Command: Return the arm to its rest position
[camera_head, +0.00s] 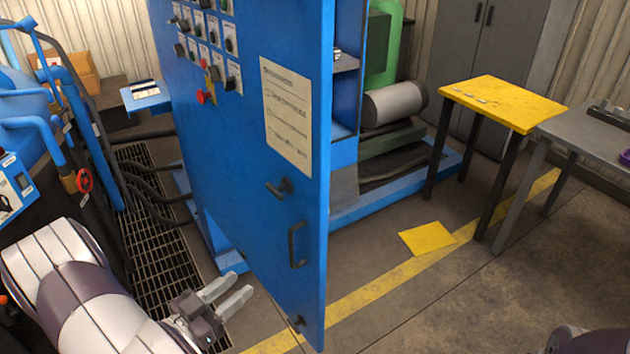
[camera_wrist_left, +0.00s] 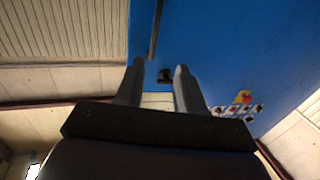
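My left arm comes in from the lower left in the head view. Its gripper (camera_head: 232,294) is in front of the lower part of the blue cabinet door (camera_head: 300,200), low over the floor. The two fingers are apart with nothing between them. In the left wrist view the fingers (camera_wrist_left: 157,82) are also apart and empty, with the blue panel (camera_wrist_left: 220,50) beyond them. Whether they touch the door cannot be told. Of my right arm only a small part shows at the lower right corner of the head view; its gripper is out of view.
The door stands open, with handles (camera_head: 297,245) on its face. Blue furnace equipment (camera_head: 25,125) and hoses stand at the left, beside a floor grate (camera_head: 160,275). A yellow table (camera_head: 505,100) and grey table (camera_head: 590,130) stand at the right. The front right floor is clear.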

